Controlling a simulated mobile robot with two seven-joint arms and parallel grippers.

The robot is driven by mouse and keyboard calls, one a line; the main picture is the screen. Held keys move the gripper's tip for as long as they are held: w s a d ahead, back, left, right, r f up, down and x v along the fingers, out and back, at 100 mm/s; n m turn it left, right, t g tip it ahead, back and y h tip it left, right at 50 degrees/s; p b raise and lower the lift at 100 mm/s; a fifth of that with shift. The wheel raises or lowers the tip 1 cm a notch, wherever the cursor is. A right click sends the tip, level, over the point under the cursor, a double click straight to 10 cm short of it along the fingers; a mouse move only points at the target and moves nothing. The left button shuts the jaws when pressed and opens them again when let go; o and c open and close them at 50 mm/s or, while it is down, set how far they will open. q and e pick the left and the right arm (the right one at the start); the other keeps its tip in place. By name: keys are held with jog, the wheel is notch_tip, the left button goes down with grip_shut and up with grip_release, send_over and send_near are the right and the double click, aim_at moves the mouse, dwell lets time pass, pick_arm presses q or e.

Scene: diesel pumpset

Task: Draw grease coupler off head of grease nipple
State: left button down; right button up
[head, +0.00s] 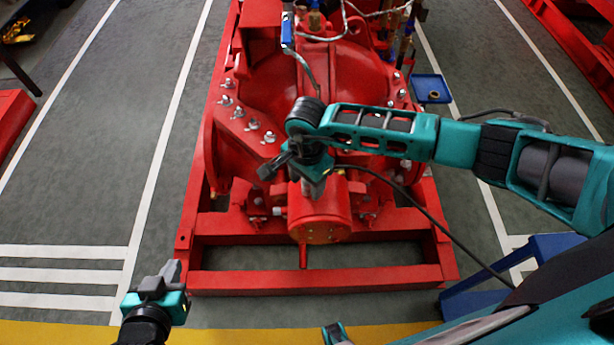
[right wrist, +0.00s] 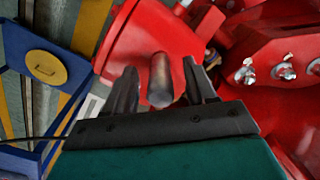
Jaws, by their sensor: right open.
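A grey metal cylinder, apparently the grease coupler (right wrist: 161,80), stands between the two fingers of my right gripper (right wrist: 162,88) in the right wrist view. The fingers are open, one on each side, with gaps visible. In the head view the coupler (head: 313,188) shows just below my right gripper (head: 312,175), over the red cylindrical bearing housing (head: 320,215) at the front of the pump. The grease nipple is not visible; the coupler hides where it would sit. My left gripper (head: 172,272) is low at the left, away from the pump; its finger gap is unclear.
The red pump casing (head: 270,75) with several studs and nuts stands behind. A red base frame (head: 320,279) surrounds it. A blue tray (head: 431,88) holding a ring is at right, and a blue stand (head: 500,285) is at lower right. Grey floor lies clear at left.

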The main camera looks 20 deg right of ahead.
jog(key=shift+c, duration=0.3)
jog(key=c, duration=0.5)
grip_shut()
jog(key=shift+c, duration=0.5)
grip_release()
jog(key=shift+r, duration=0.1)
jog(key=c, duration=0.4)
jog(key=shift+c, duration=2.3)
grip_release()
jog(key=shift+r+p, duration=1.1)
jog(key=shift+r, duration=0.5)
jog(key=shift+r+p, duration=0.85)
jog(key=shift+r, duration=1.6)
